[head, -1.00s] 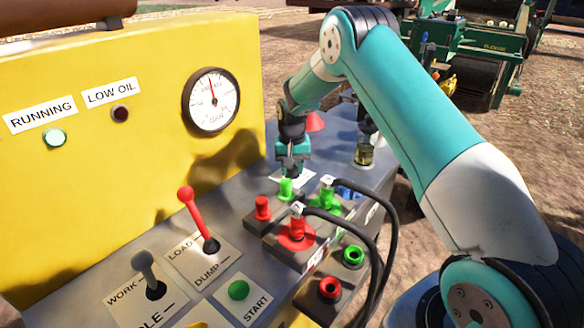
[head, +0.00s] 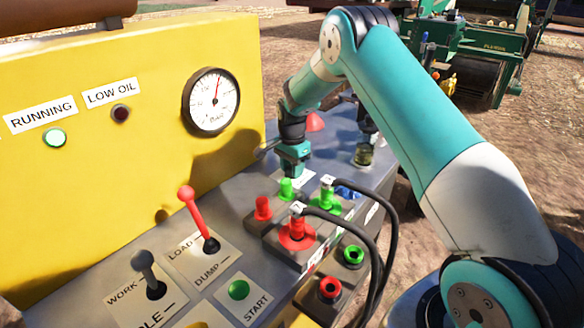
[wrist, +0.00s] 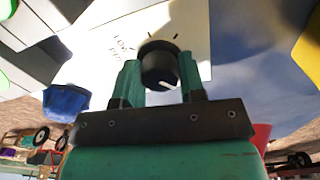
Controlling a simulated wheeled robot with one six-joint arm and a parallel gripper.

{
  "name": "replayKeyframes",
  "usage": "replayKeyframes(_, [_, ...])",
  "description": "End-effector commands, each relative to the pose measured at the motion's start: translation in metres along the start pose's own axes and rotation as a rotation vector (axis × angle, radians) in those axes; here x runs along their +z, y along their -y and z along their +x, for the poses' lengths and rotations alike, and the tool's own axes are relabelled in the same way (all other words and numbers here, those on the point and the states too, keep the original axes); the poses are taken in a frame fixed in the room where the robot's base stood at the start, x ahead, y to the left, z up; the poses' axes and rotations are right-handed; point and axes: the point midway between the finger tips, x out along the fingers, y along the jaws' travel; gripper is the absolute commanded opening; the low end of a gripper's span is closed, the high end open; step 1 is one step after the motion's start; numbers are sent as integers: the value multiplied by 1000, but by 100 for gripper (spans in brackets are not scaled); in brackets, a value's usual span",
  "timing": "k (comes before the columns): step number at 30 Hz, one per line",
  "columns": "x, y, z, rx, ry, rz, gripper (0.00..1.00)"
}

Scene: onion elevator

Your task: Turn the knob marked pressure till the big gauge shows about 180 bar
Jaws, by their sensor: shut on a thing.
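The big gauge (head: 211,101) is a round white dial marked BAR on the yellow panel. Its red needle points up and slightly right of vertical; the numbers are too small to read. The black knob (wrist: 159,62) with a white pointer line shows in the wrist view on a white label plate (wrist: 100,45), whose words I cannot read fully. My gripper (wrist: 160,75) is shut on the knob, one green finger on each side. In the head view my gripper (head: 291,168) is low over the grey console and hides the knob.
Red and green hose couplings (head: 297,230) with black hoses stand just in front of my gripper. A red lever (head: 195,215), a grey lever (head: 146,268) and a green START button (head: 238,290) are nearer on the console (head: 222,192). A red cone-shaped part (head: 315,122) is behind.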

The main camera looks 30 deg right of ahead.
Motion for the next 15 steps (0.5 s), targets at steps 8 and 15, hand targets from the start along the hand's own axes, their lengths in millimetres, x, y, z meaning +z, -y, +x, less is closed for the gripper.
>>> replayKeyframes(8, [0, 1, -1, -3, -1, 125, 13])
replayKeyframes(15, [0, 1, -1, -4, -1, 165, 13])
